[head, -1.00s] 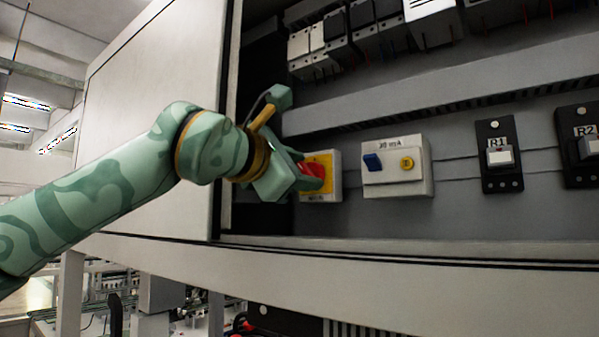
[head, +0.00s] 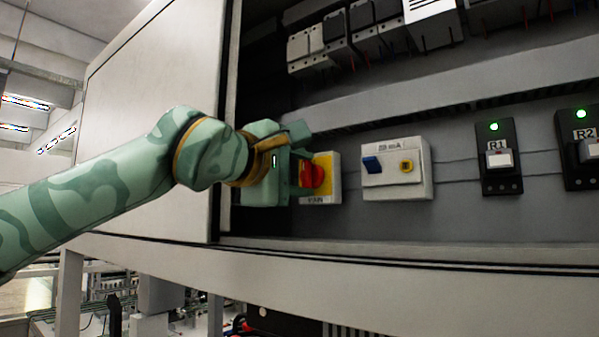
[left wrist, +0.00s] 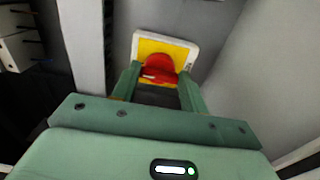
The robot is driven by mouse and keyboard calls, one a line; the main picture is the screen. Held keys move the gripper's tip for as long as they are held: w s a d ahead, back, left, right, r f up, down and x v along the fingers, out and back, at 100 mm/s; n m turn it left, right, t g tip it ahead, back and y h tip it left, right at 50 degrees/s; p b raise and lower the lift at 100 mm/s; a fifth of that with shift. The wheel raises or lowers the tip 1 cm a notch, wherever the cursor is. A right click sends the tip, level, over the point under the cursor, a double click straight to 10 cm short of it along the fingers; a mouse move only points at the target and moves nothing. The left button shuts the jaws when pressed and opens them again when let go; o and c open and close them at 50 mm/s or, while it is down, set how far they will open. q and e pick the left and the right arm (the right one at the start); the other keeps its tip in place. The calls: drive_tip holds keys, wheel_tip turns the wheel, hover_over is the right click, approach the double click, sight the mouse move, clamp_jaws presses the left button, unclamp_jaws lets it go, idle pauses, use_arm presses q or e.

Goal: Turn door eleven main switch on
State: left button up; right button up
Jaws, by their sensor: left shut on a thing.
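The main switch (head: 333,186) is a white box with a yellow plate and a label that appears to read MAIN, at the left inside the open cabinet. Its red knob (head: 316,173) is partly hidden by my left gripper (head: 303,174) in the head view. In the left wrist view, the red knob (left wrist: 158,66) stands between the two green fingers of the left gripper (left wrist: 158,80), in front of the yellow plate (left wrist: 181,54). The left gripper is shut on the knob. My right gripper is not in view.
Right of the switch is a white box (head: 396,183) with a blue toggle and a yellow button. Black units R1 (head: 498,180) and R2 (head: 584,175) show lit green lamps. A grey duct (head: 440,95) runs above. The cabinet door (head: 160,120) stands at the left.

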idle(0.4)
use_arm(q)
drive_tip(key=o, duration=1)
drive_tip(key=b+v, duration=0.5)
drive_tip(key=v, duration=1.1)
drive_tip(key=shift+s, duration=0.25)
